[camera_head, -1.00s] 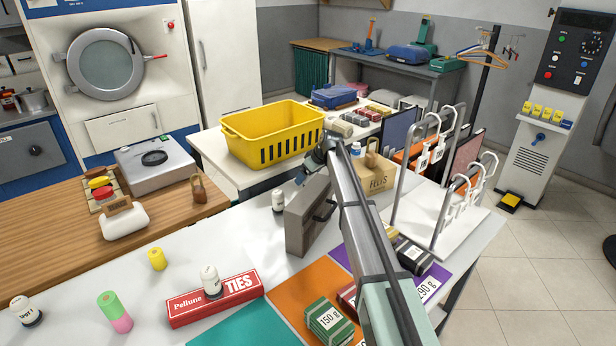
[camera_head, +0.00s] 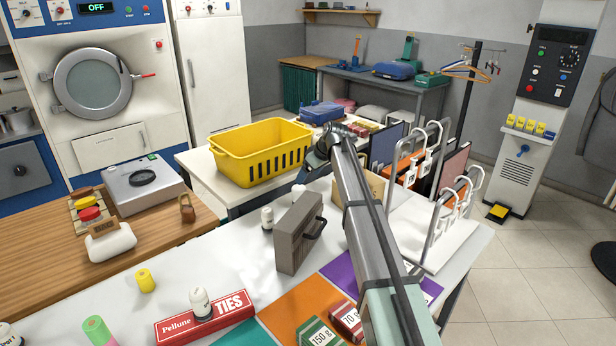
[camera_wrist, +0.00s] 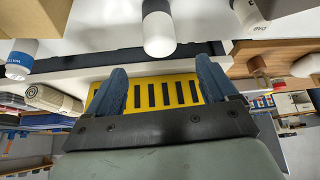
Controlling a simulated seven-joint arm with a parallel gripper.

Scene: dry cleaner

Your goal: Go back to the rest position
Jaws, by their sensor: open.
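My gripper (camera_wrist: 160,92) shows in the wrist view with its two blue fingers apart and nothing between them. The picture there is upside down, and the yellow basket (camera_wrist: 150,95) lies behind the fingers. In the head view my arm reaches out over the white table (camera_head: 235,285), and its far end is beside the yellow basket (camera_head: 262,155). The fingers are mostly hidden behind the arm there. A white bottle with a dark base (camera_wrist: 158,30) stands beyond the fingertips in the wrist view, apart from them.
A grey case (camera_head: 298,235) stands upright left of my arm. A wooden counter (camera_head: 150,230) is at left; open floor is at right.

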